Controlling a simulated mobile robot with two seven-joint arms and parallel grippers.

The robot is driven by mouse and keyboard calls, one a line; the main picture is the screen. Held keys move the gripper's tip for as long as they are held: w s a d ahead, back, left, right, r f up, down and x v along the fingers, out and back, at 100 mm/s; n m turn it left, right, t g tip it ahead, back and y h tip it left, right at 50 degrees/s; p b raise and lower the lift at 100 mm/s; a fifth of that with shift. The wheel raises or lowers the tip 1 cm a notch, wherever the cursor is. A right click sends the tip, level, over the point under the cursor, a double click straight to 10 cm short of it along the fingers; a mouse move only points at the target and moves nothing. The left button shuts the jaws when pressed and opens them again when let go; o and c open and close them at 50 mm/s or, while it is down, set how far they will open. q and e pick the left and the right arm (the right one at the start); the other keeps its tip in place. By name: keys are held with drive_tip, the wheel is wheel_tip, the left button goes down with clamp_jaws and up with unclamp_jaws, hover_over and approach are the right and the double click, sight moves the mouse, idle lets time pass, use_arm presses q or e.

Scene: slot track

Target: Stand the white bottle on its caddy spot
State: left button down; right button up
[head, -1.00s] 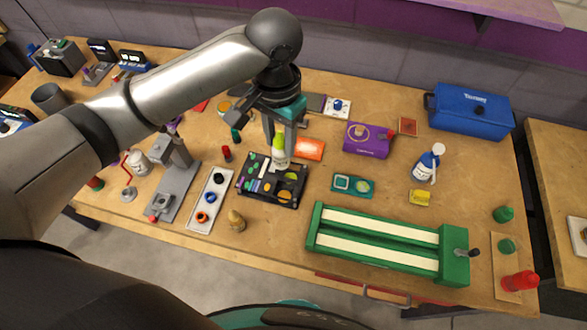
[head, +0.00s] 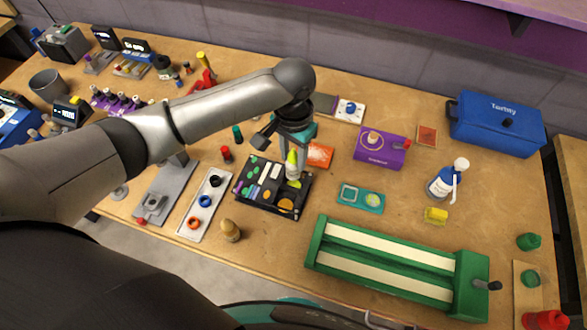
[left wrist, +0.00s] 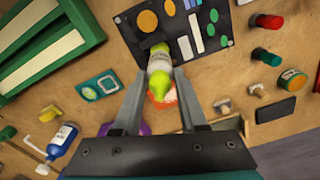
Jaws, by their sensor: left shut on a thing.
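The white bottle (head: 293,171) has a yellow-green top. My left gripper (head: 297,146) is shut on it and holds it roughly upright by the top. In the left wrist view the bottle (left wrist: 159,62) shows between the two fingers (left wrist: 166,108), its white body pointing away from the gripper. The black caddy (head: 246,197) has green, white, purple and orange spots. The bottle's base overlaps the caddy's back right part in the head view. I cannot tell whether it touches. My right gripper is not in view.
An orange block (head: 320,155) lies just behind the caddy. A teal tray (head: 361,198) is to its right, a grey rack with rings (head: 205,202) to its left. A green slotted track (head: 395,265) lies front right. A blue-labelled spray bottle (head: 446,181) stands farther right.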

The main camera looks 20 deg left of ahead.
sight(294, 169)
use_arm(q)
drive_tip(key=shift+f, duration=0.8)
drive_tip(key=shift+f+b, duration=0.4)
drive_tip(key=shift+f, duration=1.55)
drive_tip(key=shift+f, duration=0.1)
drive_tip(key=shift+c, duration=2.2)
unclamp_jaws()
wheel_tip(294, 169, up, 12)
drive_tip(key=shift+r+p, duration=0.15)
drive_tip(key=shift+p, duration=0.85)
